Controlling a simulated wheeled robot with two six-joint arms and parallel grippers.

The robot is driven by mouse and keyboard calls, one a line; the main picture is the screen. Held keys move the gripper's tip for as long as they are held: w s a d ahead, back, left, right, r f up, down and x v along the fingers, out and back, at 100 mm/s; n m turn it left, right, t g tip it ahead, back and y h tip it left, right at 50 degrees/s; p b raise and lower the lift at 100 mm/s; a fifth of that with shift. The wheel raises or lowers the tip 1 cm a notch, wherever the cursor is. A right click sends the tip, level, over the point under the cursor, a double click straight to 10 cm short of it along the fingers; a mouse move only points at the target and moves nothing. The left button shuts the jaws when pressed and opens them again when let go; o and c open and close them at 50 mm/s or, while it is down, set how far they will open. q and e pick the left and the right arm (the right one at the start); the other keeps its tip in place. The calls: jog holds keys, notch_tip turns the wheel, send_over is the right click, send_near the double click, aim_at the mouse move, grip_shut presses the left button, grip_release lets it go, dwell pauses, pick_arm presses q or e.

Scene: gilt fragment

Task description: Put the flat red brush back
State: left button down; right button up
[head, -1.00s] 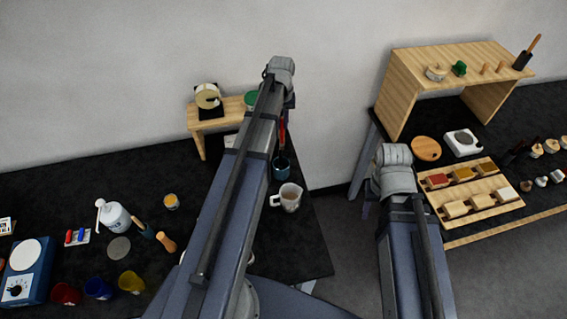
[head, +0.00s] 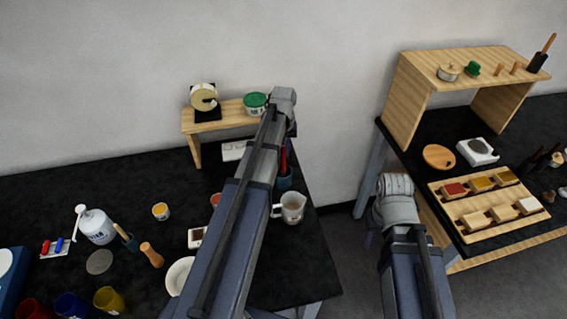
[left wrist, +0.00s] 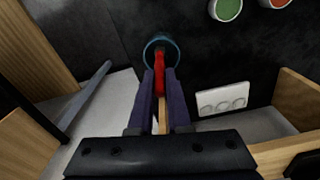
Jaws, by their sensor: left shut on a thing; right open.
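The flat red brush (left wrist: 160,76) is between the fingers of my left gripper (left wrist: 160,80), which is shut on it. Its red part points toward a blue-teal cup (left wrist: 174,48), and its far end overlaps the cup's mouth in the left wrist view. I cannot tell how deep it sits. In the head view the red brush (head: 283,158) stands upright over the teal cup (head: 285,182), partly behind my left arm, which hides most of that gripper. My right gripper (head: 370,237) is mostly hidden by its arm; only a dark sliver shows, away from the things.
A measuring jug (head: 291,208) stands just in front of the cup near the right table edge. A wooden riser (head: 199,150) and a white welled palette (left wrist: 222,98) are close by. A gap separates this table from the right one, which has a wooden shelf (head: 408,100).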

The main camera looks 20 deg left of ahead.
aim_at(284, 170)
pick_arm(q)
jog(key=shift+f+b, duration=2.05)
jog(key=shift+f, duration=0.25)
jog(key=shift+f, duration=0.15)
jog(key=c, duration=0.9)
grip_release()
jog(key=shift+o, duration=0.2)
jog(key=r+p, duration=1.2)
jog(key=shift+s+d+r, duration=0.1)
jog(key=shift+s+r, duration=0.1)
jog(key=shift+r, duration=0.1)
jog(key=s+d+m, duration=0.4)
jog(key=s+d, duration=0.6)
jog(key=d, duration=0.2)
jog(key=s+d+m+y, duration=0.1)
jog(key=s+d+m, duration=0.3)
jog(key=s+d, duration=0.6)
jog(key=shift+d+m+g, duration=0.3)
jog(key=shift+d+m, duration=0.1)
jog(key=shift+d, duration=0.75)
jog(key=shift+w, duration=0.1)
